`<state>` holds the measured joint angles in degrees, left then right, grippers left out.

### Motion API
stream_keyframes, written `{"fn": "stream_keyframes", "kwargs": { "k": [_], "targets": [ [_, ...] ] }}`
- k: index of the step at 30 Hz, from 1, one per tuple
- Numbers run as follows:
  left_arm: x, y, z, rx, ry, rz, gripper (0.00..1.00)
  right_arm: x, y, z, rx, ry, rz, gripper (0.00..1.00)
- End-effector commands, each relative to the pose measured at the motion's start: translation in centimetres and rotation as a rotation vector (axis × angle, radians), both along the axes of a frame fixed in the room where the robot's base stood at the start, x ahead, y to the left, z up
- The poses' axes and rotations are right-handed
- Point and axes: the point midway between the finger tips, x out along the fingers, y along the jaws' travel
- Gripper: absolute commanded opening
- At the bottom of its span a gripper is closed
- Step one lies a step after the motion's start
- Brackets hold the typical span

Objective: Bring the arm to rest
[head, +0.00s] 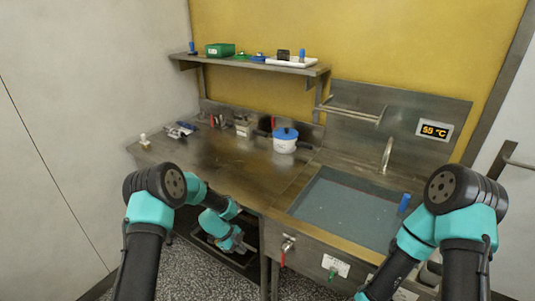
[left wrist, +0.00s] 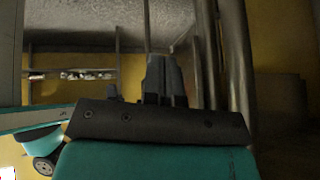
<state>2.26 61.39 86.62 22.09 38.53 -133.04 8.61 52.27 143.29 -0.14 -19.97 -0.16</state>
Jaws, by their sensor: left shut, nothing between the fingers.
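My left gripper (head: 238,246) hangs low in front of the steel worktable, below its front edge, near an opening under the table. In the left wrist view its dark fingers (left wrist: 163,75) are together with nothing between them. My right arm (head: 455,200) comes in at the right, in front of the sink, and bends down towards the bottom edge. Its gripper fingers are not visible in the head view.
The steel worktable (head: 215,165) holds a white pot with a blue lid (head: 285,140) and small tools at the back. A water-filled sink (head: 345,210) lies right, with a red-handled valve (head: 286,245) on its front. A shelf (head: 255,63) carries a green box (head: 220,49).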

Motion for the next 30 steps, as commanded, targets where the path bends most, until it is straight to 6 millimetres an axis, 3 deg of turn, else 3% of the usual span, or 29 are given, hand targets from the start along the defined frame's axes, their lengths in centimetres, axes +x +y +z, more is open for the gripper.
{"fn": "stream_keyframes", "kwargs": {
  "k": [8,19,30],
  "targets": [
    [-3.6,1.4,-1.8,0.081,0.141,0.241,0.00,0.0,0.0,0.0,0.000,0.000,0.000,0.00],
    [-11.2,4.0,-4.3,0.206,0.382,0.766,0.00,0.0,0.0,0.0,0.000,0.000,0.000,0.00],
    [-19.2,5.9,-4.7,0.241,0.583,1.287,0.00,0.0,0.0,0.0,0.000,0.000,0.000,0.00]
  ]
}}
